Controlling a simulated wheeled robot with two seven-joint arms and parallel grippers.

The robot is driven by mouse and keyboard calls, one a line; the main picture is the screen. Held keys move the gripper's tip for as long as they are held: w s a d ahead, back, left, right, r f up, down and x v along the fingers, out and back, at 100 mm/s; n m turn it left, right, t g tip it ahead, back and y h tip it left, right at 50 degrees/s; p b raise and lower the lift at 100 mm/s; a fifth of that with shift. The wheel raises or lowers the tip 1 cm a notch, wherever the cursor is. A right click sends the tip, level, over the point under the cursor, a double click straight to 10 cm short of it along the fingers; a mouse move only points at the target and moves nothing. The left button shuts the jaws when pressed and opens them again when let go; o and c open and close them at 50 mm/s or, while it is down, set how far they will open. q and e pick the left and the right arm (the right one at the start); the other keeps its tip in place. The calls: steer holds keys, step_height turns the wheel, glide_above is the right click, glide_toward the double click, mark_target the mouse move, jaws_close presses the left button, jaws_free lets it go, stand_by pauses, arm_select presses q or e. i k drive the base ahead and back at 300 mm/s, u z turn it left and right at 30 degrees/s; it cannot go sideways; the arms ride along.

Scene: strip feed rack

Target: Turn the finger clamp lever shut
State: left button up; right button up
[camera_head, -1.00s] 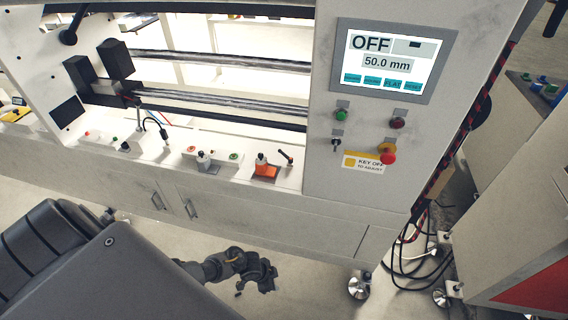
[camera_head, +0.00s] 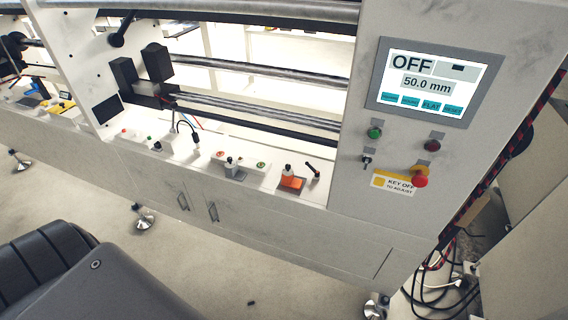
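Neither of my grippers is in view. A black lever with a round hub (camera_head: 117,40) stands on the white upright plate at the upper left, its handle tilted up to the right.
The control panel screen (camera_head: 431,82) reads OFF and 50.0 mm. Below it are a green button (camera_head: 374,133) and a red knob (camera_head: 420,181). Black cables (camera_head: 436,280) hang at the lower right.

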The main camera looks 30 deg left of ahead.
mark_target(317, 173)
steer(key=u, duration=0.9)
steer(key=i, duration=0.35)
steer(key=z, duration=0.55)
